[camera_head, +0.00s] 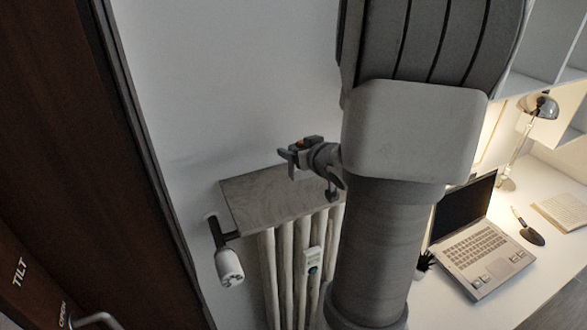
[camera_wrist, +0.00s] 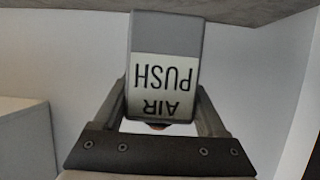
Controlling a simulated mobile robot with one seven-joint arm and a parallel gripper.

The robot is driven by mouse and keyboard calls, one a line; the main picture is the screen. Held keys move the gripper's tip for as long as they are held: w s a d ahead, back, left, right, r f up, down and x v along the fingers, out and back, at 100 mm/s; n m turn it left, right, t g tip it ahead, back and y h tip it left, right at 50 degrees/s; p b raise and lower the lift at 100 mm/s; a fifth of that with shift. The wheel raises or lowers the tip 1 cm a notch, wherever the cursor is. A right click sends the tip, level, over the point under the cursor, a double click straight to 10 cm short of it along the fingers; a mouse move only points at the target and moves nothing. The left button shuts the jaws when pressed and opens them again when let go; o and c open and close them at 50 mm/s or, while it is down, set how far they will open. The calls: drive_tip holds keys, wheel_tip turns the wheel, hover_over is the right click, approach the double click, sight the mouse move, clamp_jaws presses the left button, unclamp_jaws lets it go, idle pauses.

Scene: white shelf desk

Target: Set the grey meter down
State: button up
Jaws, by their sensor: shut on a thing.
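The grey meter (camera_wrist: 165,38) is a grey box with a pale label reading "AIR PUSH", upside down in the wrist view. My gripper (camera_wrist: 165,90) is shut on it, with a finger along each side. In the head view my gripper (camera_head: 290,158) is over the wooden shelf board (camera_head: 262,198) above the radiator, close to the wall. The meter cannot be made out clearly there, and the gap between it and the board cannot be told.
A ribbed radiator (camera_head: 286,265) stands under the board, with a small white device (camera_head: 314,258) on its front. A white valve (camera_head: 229,266) juts out at left, near a dark door (camera_head: 60,150). At right, a white desk holds a laptop (camera_head: 475,245) and lamp (camera_head: 541,106).

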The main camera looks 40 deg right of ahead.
drive_tip(key=shift+w+a+f, duration=0.1)
drive_tip(key=shift+a+f, duration=0.05)
drive_tip(key=shift+f, duration=0.6)
drive_tip(key=shift+w+a+f, duration=0.1)
drive_tip(key=shift+f, duration=0.65)
drive_tip(key=shift+w+a+f, duration=0.1)
drive_tip(key=shift+a+f, duration=0.05)
drive_tip(key=shift+f, duration=0.6)
drive_tip(key=shift+f+b, duration=0.15)
drive_tip(key=shift+b, duration=0.15)
drive_tip(key=shift+f, duration=0.15)
drive_tip(key=o, duration=1.4)
drive_tip(key=shift+r, duration=0.35)
drive_tip(key=shift+s, duration=0.1)
